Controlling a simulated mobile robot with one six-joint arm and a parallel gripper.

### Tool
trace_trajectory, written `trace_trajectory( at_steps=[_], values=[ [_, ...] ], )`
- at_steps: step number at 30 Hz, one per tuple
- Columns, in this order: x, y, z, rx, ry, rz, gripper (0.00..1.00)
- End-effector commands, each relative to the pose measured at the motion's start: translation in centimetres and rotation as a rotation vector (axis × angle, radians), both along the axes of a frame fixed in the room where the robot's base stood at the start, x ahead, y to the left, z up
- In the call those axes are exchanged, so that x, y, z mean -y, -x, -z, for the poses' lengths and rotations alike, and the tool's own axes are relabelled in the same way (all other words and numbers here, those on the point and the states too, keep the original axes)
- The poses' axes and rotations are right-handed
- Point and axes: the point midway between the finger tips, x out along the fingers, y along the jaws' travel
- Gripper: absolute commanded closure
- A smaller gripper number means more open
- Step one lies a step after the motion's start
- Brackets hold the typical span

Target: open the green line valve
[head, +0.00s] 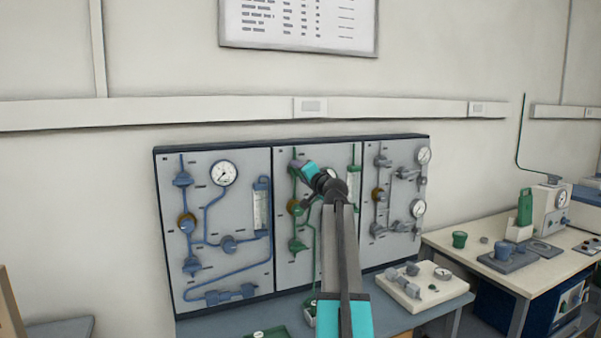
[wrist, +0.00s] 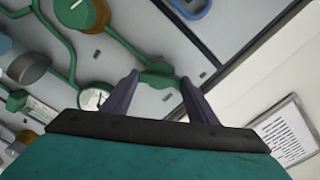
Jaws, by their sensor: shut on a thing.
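The green line runs on the middle section of the panel board (head: 340,165) in the head view. My gripper (wrist: 160,82) is at the upper part of this line and is shut on a green valve handle (wrist: 158,72), which shows between the two fingers in the wrist view. In the head view my gripper (head: 297,166) and arm hide most of that valve. A lower green valve (head: 298,244) shows below. Whether the held valve is open cannot be told.
Blue piping with a gauge (head: 223,173) fills the left section, and grey piping with gauges (head: 418,208) the right. A bench below holds a white tray of fittings (head: 417,289). A side table (head: 470,238) with a green bottle (head: 525,206) stands at right.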

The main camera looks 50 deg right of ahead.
Motion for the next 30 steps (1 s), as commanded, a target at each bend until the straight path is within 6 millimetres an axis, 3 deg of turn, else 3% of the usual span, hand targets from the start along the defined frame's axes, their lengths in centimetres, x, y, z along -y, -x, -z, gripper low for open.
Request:
trace_trajectory(
  at_steps=[15,30],
  values=[
    [0.00,0.06,-0.15,0.169,-0.417,0.001,0.69],
    [0.03,0.04,-0.01,0.225,-0.552,0.001,0.69]
  ],
)
